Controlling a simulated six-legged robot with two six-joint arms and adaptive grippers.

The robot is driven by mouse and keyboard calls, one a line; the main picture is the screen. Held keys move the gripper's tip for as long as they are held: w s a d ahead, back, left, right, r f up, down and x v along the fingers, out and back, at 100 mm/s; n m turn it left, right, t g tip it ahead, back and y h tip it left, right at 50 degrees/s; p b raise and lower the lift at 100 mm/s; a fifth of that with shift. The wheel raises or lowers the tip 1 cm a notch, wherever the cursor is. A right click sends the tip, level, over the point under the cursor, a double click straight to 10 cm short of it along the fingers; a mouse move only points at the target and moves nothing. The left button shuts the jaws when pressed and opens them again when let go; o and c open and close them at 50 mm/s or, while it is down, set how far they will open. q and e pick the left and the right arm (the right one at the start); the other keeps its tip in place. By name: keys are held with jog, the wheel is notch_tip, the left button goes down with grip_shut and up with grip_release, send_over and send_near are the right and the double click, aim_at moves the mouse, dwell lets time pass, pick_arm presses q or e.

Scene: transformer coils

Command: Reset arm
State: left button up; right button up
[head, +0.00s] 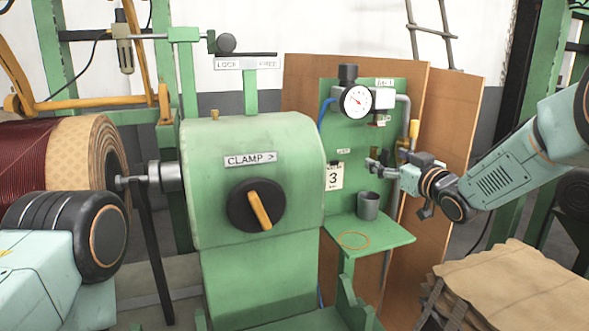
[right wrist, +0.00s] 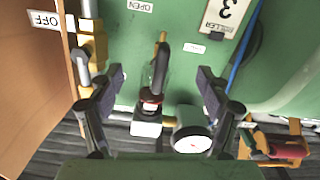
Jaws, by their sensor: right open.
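My right arm comes in from the right in the head view, and its gripper (head: 383,168) is in front of the green panel (head: 338,132), above the small shelf. In the right wrist view the two fingers of my right gripper (right wrist: 163,88) stand wide apart with nothing held. A dark upright lever (right wrist: 159,68) with a red and white base shows between and beyond them, apart from both pads. The left arm shows only as a thick teal and black link at the lower left of the head view; its gripper is out of frame.
A green machine housing (head: 220,165) with a yellow-handled CLAMP knob (head: 258,207) stands mid-view. A copper coil (head: 50,160) is at left. Brown stacked sheets (head: 520,285) lie lower right.

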jog(key=shift+m, duration=0.8)
